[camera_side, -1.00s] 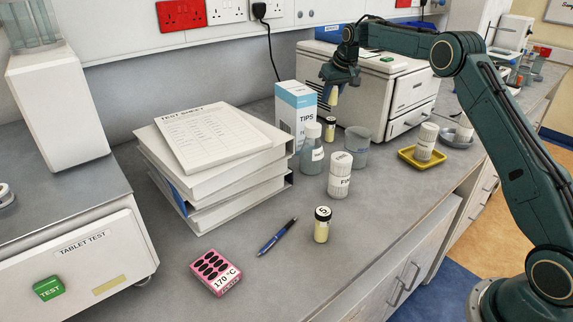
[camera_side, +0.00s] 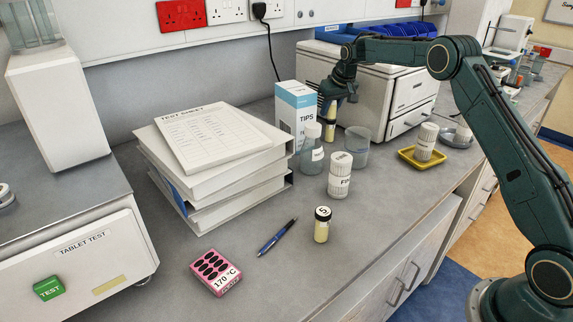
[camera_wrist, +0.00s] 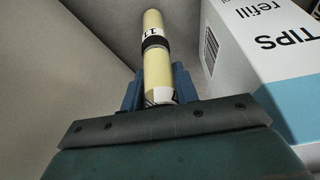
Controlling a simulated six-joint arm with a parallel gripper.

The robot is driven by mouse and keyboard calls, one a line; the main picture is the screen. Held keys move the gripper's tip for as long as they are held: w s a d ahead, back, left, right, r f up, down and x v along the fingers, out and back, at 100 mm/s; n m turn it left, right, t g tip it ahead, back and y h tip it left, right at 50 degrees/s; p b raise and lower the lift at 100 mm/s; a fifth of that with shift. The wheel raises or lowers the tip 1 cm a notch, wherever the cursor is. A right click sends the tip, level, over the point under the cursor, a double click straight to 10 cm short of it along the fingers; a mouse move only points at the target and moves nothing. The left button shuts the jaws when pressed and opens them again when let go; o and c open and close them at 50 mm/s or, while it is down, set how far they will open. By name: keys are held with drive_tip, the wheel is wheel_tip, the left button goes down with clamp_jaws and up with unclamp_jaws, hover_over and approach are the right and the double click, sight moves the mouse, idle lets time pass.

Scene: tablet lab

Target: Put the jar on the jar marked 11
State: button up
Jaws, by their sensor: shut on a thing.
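My gripper (camera_side: 334,100) is shut on a small pale yellow jar (camera_wrist: 160,72). It holds the jar upright behind the beakers; it also shows in the side view (camera_side: 332,111). Directly below is the jar marked 11 (camera_wrist: 152,22), with a black cap and a white label. It stands on the bench, and in the side view (camera_side: 330,134) it is in line under the held jar. The held jar's lower end meets the black cap in both views; I cannot tell whether it rests there. My fingers cover the held jar's other end.
A TIPS box (camera_side: 297,112) stands close on the left. A bottle (camera_side: 312,150), a beaker (camera_side: 357,147) and a white tub (camera_side: 339,176) stand in front. A white machine (camera_side: 385,90) is behind. A jar marked 5 (camera_side: 322,225) stands on the open front bench.

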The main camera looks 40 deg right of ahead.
drive_tip(key=shift+f, duration=0.2)
drive_tip(key=o, duration=1)
drive_tip(key=shift+r, duration=0.15)
drive_tip(key=v, duration=1.2)
drive_tip(key=shift+r, duration=0.1)
drive_tip(key=shift+w, duration=0.1)
